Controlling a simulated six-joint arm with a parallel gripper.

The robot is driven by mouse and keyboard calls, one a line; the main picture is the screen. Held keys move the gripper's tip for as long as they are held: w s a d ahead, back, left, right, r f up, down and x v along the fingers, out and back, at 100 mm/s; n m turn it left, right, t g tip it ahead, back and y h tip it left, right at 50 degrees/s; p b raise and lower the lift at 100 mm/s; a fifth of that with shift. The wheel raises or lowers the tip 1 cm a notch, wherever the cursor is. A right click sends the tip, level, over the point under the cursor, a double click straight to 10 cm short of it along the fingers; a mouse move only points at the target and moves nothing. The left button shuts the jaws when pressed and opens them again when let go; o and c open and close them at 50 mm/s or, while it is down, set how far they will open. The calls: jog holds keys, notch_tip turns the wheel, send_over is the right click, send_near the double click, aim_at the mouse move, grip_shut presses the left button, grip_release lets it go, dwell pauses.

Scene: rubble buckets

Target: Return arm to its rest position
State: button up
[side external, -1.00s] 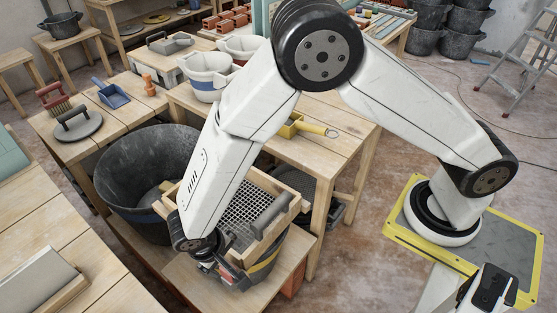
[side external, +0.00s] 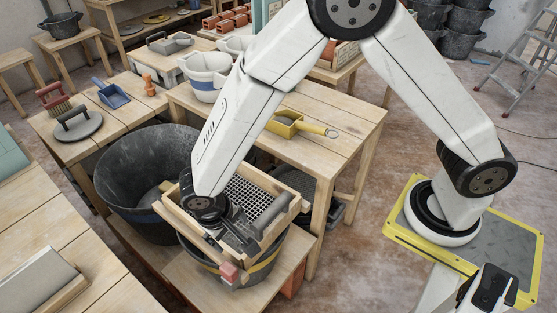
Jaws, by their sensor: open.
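My arm comes down from the top of the side external view. The sieve lies across the top of a dark bucket with a yellow band (side external: 263,264). I cannot tell whether the gripper touches the mesh or frame. A small red and pale block (side external: 228,272) shows at the front of the bucket.
A large black tub (side external: 140,165) stands left of the sieve. A wooden table (side external: 345,120) behind holds a yellow scoop (side external: 288,124) and pale buckets (side external: 205,72). A blue dustpan (side external: 112,96) and a grey round float (side external: 78,126) lie on the left bench.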

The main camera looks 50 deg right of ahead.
jog(key=s+d+r+t+y, duration=0.1)
jog(key=d+r, duration=0.4)
jog(key=d, duration=0.5)
jog(key=s+d+r+t+y, duration=0.1)
jog(key=s+d+r, duration=0.3)
jog(key=d, duration=0.7)
notch_tip(320, 180, up, 2)
jog(key=shift+d+r+t+y, duration=0.1)
jog(key=shift+d+t+y, duration=0.2)
jog(key=shift+t, duration=0.1)
jog(key=c, duration=0.6)
jog(key=shift+o, duration=0.2)
jog(key=g, duration=0.3)
send_over(228, 268)
notch_tip(228, 268, down, 15)
jog(key=shift+r, duration=0.2)
